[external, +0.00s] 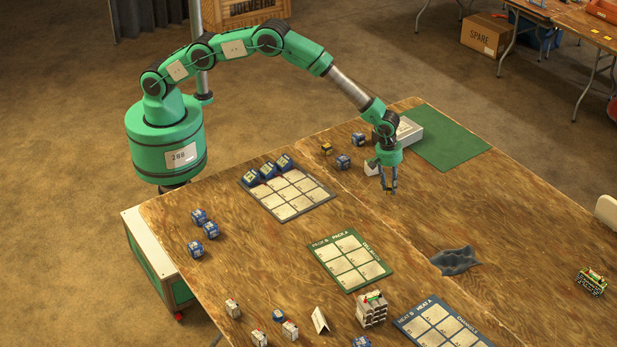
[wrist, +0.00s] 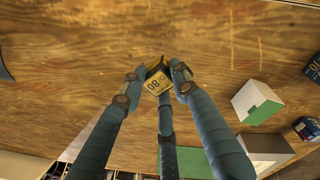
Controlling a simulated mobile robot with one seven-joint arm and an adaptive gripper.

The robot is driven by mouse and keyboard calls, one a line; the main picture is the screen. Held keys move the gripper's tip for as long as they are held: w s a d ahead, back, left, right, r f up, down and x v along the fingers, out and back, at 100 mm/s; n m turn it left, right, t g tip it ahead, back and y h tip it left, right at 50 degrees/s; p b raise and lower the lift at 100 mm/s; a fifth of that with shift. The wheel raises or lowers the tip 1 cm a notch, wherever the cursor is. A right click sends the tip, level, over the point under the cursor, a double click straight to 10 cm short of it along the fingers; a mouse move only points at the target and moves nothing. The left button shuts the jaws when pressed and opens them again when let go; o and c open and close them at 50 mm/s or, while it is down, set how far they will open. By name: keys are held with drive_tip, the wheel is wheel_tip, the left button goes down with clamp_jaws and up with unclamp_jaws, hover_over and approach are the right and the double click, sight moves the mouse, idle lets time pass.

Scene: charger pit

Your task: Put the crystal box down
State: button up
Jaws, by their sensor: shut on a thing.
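My gripper (external: 389,190) hangs fingers down over the bare wood of the far half of the table. In the wrist view its blue-grey fingers (wrist: 157,80) are closed around a small black box with a yellow numbered face (wrist: 157,84). I take this to be the crystal box, though no name is readable on it. In the external view the fingers mostly hide it. I cannot tell whether it touches the table.
A white-and-green block (wrist: 257,102) stands near my gripper. Small boxes (external: 343,162), a white case (external: 408,131) and a green mat (external: 445,138) lie beyond.

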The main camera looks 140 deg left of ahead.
sight(390, 191)
drive_tip(key=shift+f+b, duration=0.35)
drive_tip(key=shift+f, duration=1.4)
drive_tip(key=shift+f, duration=0.1)
drive_tip(key=o, duration=1)
drive_tip(key=r, duration=0.4)
drive_tip(key=d+r+p, duration=0.1)
drive_tip(key=r, duration=0.3)
drive_tip(key=s+r, duration=0.1)
drive_tip(key=r, duration=0.3)
drive_tip(key=shift+d+p, duration=0.15)
drive_tip(key=shift+p, duration=0.25)
drive_tip(key=shift+r, duration=0.15)
